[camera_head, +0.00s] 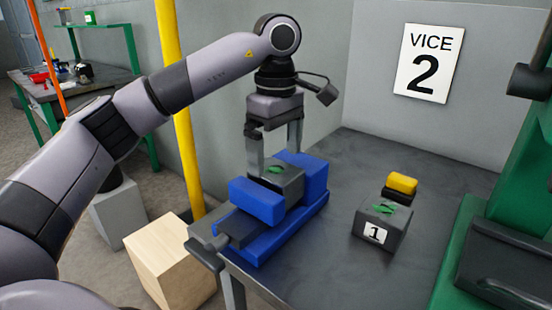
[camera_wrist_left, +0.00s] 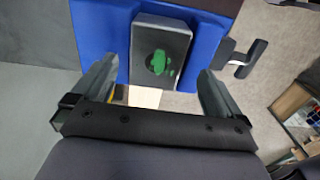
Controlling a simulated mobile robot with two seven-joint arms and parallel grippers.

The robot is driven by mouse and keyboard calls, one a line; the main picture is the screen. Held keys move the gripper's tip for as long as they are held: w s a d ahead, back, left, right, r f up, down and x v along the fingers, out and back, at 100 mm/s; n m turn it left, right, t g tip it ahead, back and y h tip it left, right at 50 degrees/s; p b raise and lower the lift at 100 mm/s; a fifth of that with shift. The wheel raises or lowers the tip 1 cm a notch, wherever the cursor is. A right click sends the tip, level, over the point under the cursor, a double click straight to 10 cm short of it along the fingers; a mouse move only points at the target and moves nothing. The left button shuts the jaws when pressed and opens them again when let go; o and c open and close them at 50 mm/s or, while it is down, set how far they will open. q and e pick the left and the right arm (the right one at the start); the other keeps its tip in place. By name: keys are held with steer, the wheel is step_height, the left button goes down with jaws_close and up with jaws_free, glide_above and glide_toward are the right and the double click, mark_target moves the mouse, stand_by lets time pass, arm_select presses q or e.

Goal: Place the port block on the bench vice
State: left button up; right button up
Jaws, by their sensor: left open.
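A blue bench vice (camera_head: 265,240) sits at the bench's left edge; it also shows in the wrist view (camera_wrist_left: 100,30). A dark grey block with a green mark on top, which I take for the port block (camera_head: 288,183), sits between the vice jaws. In the wrist view the block (camera_wrist_left: 160,85) lies just beyond and between my fingertips. My left gripper (camera_head: 274,158) is open, pointing down over the block, with a finger to each side and a visible gap in the wrist view (camera_wrist_left: 157,72). The block's underside is hidden. My right gripper is not in view.
A grey block labelled 1 (camera_head: 381,225), with a green mark, stands on the grey bench (camera_head: 330,275), with a yellow-topped piece (camera_head: 402,183) behind it. Green machinery (camera_head: 470,225) stands at right. A "VICE 2" sign (camera_head: 428,62) hangs on the wall. A wooden box (camera_head: 165,265) stands left.

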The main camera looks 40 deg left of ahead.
mark_target(275, 170)
arm_select(q)
step_height(275, 170, up, 10)
steer(key=p, duration=0.3)
steer(key=shift+f, duration=0.25)
steer(key=shift+a, duration=0.1)
